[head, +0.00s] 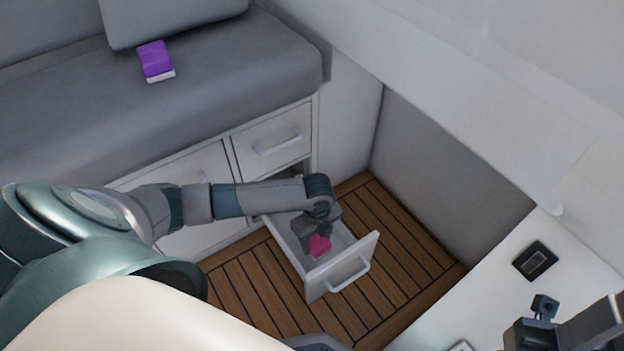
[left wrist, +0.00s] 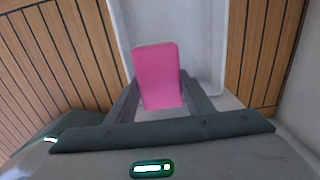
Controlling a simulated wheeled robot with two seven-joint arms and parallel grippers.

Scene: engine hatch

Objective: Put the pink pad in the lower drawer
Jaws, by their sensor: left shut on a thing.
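The pink pad (head: 319,246) is between the fingers of my left gripper (head: 316,238), over the open lower drawer (head: 343,277). In the left wrist view the pad (left wrist: 157,75) stands between the two fingers of my left gripper (left wrist: 160,92), which is shut on it. The white drawer interior (left wrist: 205,40) lies behind the pad there. I cannot tell whether the pad touches the drawer floor. Part of my right arm (head: 565,325) shows at the lower right; its fingers are not clear.
A purple pad with a white edge (head: 156,61) lies on the grey seat (head: 220,75). A closed upper drawer (head: 273,143) is above the open one. Wooden floor (head: 400,235) surrounds the drawer. A white counter (head: 500,290) with a black fitting (head: 535,261) is at the right.

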